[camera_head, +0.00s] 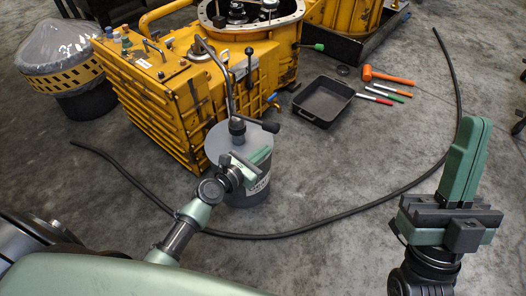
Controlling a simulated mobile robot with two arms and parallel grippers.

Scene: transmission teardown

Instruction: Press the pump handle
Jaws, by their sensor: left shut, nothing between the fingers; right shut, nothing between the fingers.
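The pump (213,146) is a grey drum with a pale label, standing on the floor in front of the yellow transmission. A dark fitting stands on its lid. A thin bent metal tube rises from it toward the transmission, and a short black handle (269,126) sticks out to the right. My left gripper (256,155) is shut and empty, in front of the drum and below the handle in the picture. It hides part of the lid and side; I cannot tell whether it touches the pump. My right gripper (474,132) is shut and empty, pointing up at the far right, away from the pump.
The yellow transmission housing (182,100) stands behind the pump. A black tray (322,100), an orange mallet (388,77) and several markers lie to the right. A black hose (335,220) curves around the pump. A covered bin (62,60) stands at upper left.

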